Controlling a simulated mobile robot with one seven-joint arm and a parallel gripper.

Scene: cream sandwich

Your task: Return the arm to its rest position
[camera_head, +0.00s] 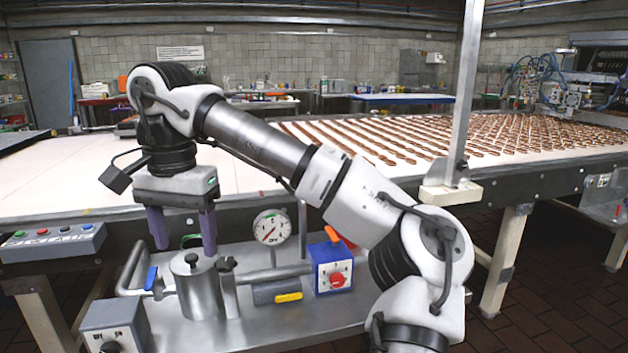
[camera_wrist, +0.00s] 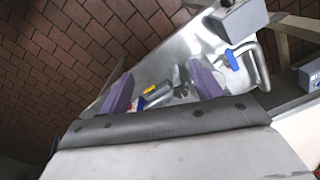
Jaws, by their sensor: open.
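My gripper (camera_head: 182,230) hangs from my arm at the left of the head view, pointing down with its two purple fingers apart. Nothing shows between the fingers. The fingertips are above and around the level of the top of a metal canister (camera_head: 198,288); I cannot tell whether they touch it. In the wrist view my gripper's purple fingers (camera_wrist: 160,92) stand apart over the metal work surface. My arm reaches from the lower right across the middle of the head view.
A metal shelf holds a dial gauge (camera_head: 272,228), a blue box with a red knob (camera_head: 331,268) and a grey switch box (camera_head: 113,328). A button panel (camera_head: 52,241) is at left. A conveyor (camera_head: 75,185) lies behind, and a metal post (camera_head: 464,95) stands right of my arm.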

